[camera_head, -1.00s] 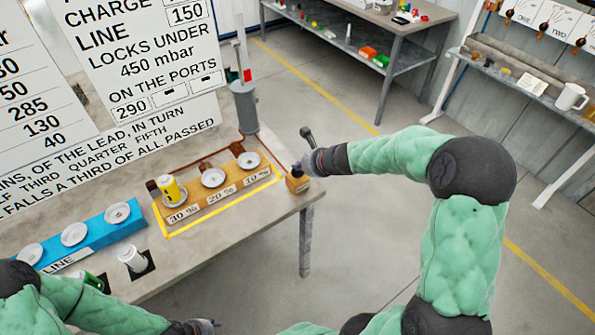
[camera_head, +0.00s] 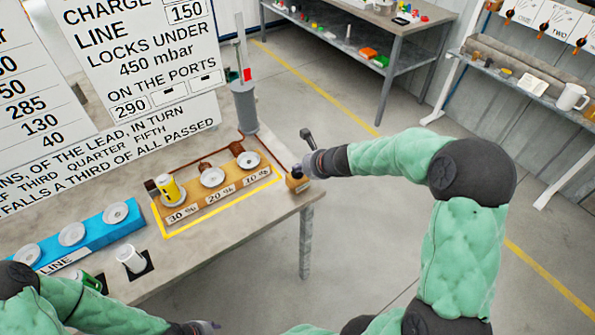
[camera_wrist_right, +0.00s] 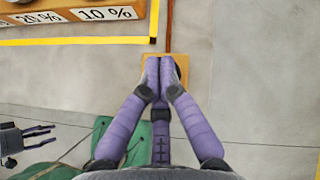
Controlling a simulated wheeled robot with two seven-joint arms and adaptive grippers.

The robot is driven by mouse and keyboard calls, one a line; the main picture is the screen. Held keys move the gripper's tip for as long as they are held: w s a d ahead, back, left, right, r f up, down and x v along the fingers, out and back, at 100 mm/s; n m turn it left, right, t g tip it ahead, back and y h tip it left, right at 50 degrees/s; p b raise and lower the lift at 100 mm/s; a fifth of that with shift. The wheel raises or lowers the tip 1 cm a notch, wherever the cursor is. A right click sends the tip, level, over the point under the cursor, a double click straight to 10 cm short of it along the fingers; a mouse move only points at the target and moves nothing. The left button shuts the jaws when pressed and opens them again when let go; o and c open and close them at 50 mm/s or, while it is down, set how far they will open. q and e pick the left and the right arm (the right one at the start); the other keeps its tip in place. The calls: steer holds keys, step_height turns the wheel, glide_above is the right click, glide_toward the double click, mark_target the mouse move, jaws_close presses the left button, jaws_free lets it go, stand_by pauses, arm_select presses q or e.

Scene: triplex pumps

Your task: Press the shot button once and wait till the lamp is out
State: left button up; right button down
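The shot button box, a small orange-brown block (camera_head: 297,184), stands at the table's right corner beside the 10 % port. My right gripper (camera_head: 301,170) is over its top. In the right wrist view the fingers (camera_wrist_right: 164,64) are together with nothing between them, their tips over the block (camera_wrist_right: 181,66). They hide the button, so I cannot tell whether they touch or press it. I cannot make out a lit lamp. My left gripper (camera_head: 207,326) is at the bottom edge of the head view; in the right wrist view its fingers (camera_wrist_right: 40,137) are apart and empty.
An orange port block (camera_head: 214,190) with white discs and a yellow-labelled piece (camera_head: 169,189) lies inside a yellow outline. A blue block (camera_head: 92,236), a white cup (camera_head: 130,258) and a grey cylinder (camera_head: 244,108) with a red mark stand on the table. Floor to the right is clear.

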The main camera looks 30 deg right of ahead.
steer(key=shift+f, duration=0.25)
steer(key=shift+r, duration=0.1)
stand_by(0.3)
steer(key=shift+r+p, duration=0.9)
steer(key=shift+r, duration=0.15)
step_height(320, 180, up, 5)
steer(key=p, duration=0.4)
steer(key=shift+p, duration=0.4)
stand_by(0.3)
